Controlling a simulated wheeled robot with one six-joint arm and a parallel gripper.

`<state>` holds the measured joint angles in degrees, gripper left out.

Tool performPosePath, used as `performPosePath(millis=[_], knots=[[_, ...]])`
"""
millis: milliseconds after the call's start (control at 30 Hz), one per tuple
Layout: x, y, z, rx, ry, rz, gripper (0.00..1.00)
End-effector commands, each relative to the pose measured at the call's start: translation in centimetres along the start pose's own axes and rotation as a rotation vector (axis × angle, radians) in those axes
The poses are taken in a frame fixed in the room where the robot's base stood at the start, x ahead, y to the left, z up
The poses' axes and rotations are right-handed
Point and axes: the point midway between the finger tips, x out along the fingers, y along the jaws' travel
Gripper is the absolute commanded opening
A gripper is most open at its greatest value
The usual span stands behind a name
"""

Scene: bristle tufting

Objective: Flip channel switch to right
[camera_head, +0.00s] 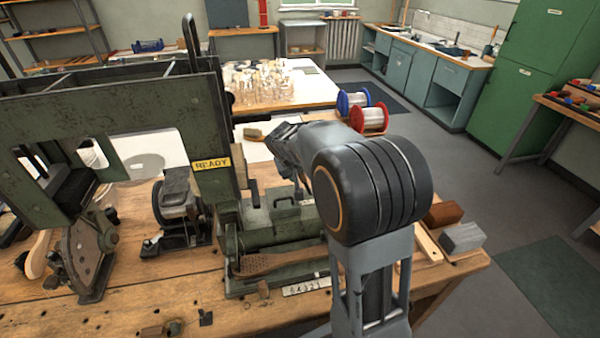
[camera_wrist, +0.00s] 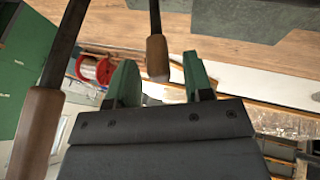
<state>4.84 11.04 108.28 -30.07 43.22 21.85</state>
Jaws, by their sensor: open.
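No part is labelled as the channel switch, and I cannot tell its position for sure. In the wrist view a dark lever with a brown handle (camera_wrist: 157,57) shows between the two green fingers of my gripper (camera_wrist: 161,75). The fingers are apart, and I cannot tell whether they touch the handle. A second lever with a larger brown handle (camera_wrist: 40,120) hangs at the left of that view. In the head view the green machine (camera_head: 280,237) stands on the bench beside my arm, which hides the gripper's fingertips and part of the machine.
A yellow READY plate (camera_head: 211,164) is on the tall green frame. A brown perforated paddle (camera_head: 275,263) lies at the machine's front. Wood blocks (camera_head: 444,213) lie right of my arm. Red and blue spools (camera_head: 368,118) stand behind.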

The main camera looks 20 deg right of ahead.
Motion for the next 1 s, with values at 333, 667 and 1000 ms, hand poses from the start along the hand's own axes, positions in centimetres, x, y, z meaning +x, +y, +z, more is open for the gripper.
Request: performPosePath(millis=[333,667,1000], knots=[[0.72,0.03,0.02,0.000,0.000,0.000,0.47],[0.69,0.02,0.02,0.000,0.000,0.000,0.25],[0.67,0.01,0.01,0.000,0.000,0.000,0.00]])
